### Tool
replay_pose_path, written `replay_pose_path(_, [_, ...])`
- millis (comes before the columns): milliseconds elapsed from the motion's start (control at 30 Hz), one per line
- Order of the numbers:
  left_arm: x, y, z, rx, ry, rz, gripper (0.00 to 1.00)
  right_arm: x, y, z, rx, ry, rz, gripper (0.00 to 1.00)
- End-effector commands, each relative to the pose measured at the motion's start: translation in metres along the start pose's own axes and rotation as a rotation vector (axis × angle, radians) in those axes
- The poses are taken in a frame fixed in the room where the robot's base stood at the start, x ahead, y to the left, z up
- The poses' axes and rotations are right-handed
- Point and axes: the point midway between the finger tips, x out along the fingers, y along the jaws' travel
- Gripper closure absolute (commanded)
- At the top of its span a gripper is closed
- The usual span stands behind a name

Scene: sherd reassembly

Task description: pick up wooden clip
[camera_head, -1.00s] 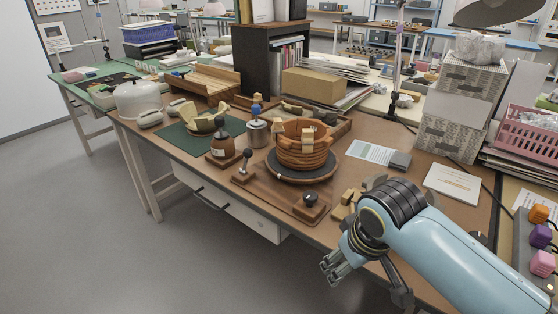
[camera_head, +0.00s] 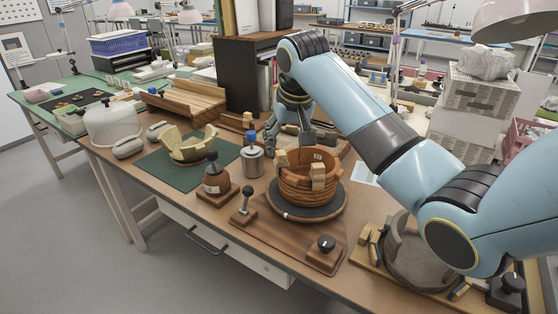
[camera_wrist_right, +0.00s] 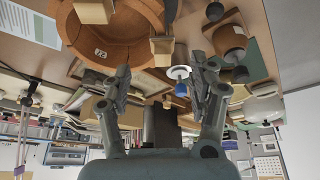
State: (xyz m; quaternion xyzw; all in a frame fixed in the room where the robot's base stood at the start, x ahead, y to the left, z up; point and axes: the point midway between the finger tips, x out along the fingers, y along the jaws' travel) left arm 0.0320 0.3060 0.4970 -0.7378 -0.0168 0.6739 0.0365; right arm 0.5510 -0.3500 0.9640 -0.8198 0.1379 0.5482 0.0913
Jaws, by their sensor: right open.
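A wooden clip (camera_head: 317,172) sits on the front rim of the brown pot (camera_head: 300,192); another clip (camera_head: 281,158) sits on its left rim. A small pale wooden block, perhaps a clip (camera_head: 248,121), stands behind the pot, left of my gripper. My right gripper (camera_head: 288,138) is open and empty, just behind the pot, its fingers spread in the wrist view (camera_wrist_right: 160,72). Its forearm hides part of the table. My left gripper is not in view.
The pot stands on a dark turntable (camera_head: 288,213). A green mat (camera_head: 172,172) holds pale sherds. A dark shelf (camera_head: 240,75) stands behind.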

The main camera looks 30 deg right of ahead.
Motion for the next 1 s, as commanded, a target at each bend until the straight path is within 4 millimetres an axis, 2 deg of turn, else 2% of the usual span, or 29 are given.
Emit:
replay_pose_path(100, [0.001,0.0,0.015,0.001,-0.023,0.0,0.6,0.013,0.0,0.0,-0.001,0.001,0.0,0.4])
replay_pose_path(167, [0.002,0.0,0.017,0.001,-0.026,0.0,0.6,0.016,0.0,-0.001,-0.001,0.002,0.0,0.4])
replay_pose_path(500, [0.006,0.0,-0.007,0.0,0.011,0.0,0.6,0.063,-0.003,-0.006,0.0,0.001,-0.001,0.4])
replay_pose_path(767, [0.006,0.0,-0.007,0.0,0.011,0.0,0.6,0.067,-0.003,-0.006,-0.001,0.003,-0.001,0.4])
replay_pose_path(833, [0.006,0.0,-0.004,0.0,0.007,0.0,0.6,0.067,-0.003,-0.006,-0.001,0.003,-0.001,0.46])
replay_pose_path(1000, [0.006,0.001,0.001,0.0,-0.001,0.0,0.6,0.067,-0.003,-0.006,-0.001,0.003,-0.001,0.68])
